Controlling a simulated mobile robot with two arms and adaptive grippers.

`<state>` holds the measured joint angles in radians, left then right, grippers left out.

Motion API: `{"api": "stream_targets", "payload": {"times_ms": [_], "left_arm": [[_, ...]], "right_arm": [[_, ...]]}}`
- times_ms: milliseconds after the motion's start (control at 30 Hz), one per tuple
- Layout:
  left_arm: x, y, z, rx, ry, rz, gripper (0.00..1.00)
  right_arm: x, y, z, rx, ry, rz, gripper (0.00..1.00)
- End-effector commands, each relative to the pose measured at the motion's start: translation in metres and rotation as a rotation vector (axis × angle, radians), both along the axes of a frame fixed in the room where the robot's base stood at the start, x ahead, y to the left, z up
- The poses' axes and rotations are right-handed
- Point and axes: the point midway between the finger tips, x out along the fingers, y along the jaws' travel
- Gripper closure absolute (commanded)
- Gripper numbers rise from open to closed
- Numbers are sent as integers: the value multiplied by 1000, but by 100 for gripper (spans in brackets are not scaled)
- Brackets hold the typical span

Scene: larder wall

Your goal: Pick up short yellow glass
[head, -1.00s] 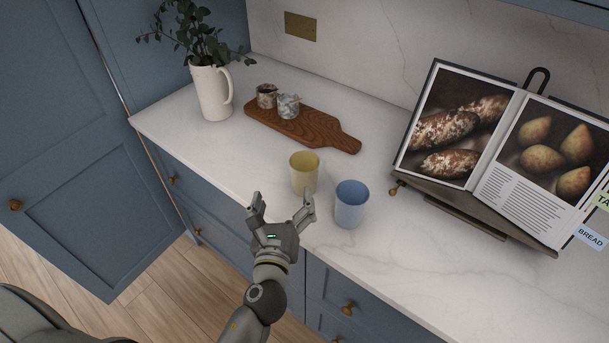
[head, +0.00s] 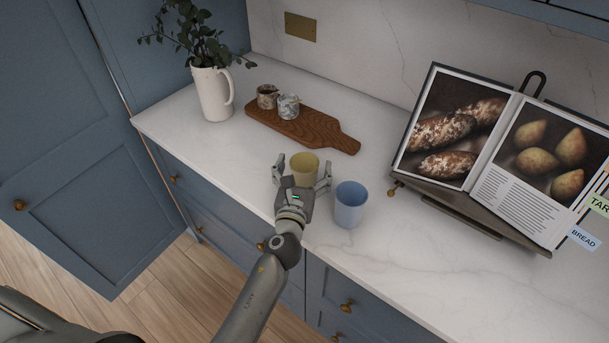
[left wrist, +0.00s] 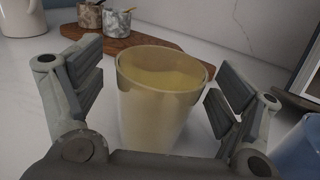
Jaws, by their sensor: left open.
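The short yellow glass (head: 304,164) stands upright on the white counter. In the left wrist view the yellow glass (left wrist: 160,105) sits between the two fingers, with a gap visible on each side. My left gripper (head: 303,170) is open around it, one finger at its left and one at its right. In the left wrist view the left gripper (left wrist: 158,92) is seen with its fingers spread. The glass's lower part is hidden behind the gripper in the head view. My right gripper is not in view.
A blue glass (head: 350,204) stands close to the right of my gripper. A wooden board (head: 318,130) with two small marbled cups (head: 288,106) lies behind. A white jug (head: 212,95) stands at left and an open cookbook (head: 500,150) at right. The front counter is clear.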

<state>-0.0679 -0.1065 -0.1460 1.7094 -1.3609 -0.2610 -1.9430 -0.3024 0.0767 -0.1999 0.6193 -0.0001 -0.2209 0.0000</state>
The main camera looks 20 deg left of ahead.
Motion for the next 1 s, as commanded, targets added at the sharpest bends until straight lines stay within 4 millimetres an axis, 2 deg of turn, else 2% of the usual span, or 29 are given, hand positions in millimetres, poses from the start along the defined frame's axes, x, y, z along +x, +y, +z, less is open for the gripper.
{"api": "stream_targets", "payload": {"times_ms": [100, 333, 800, 1000], "left_arm": [[9, 1, 0, 0, 1, 1, 11], [10, 1, -1, 0, 1, 1, 11], [10, 1, 1, 0, -1, 0, 68], [10, 1, 1, 0, -1, 0, 68]], "right_arm": [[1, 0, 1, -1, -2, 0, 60], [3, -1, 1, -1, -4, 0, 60], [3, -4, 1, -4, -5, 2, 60], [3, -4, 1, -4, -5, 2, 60]]}}
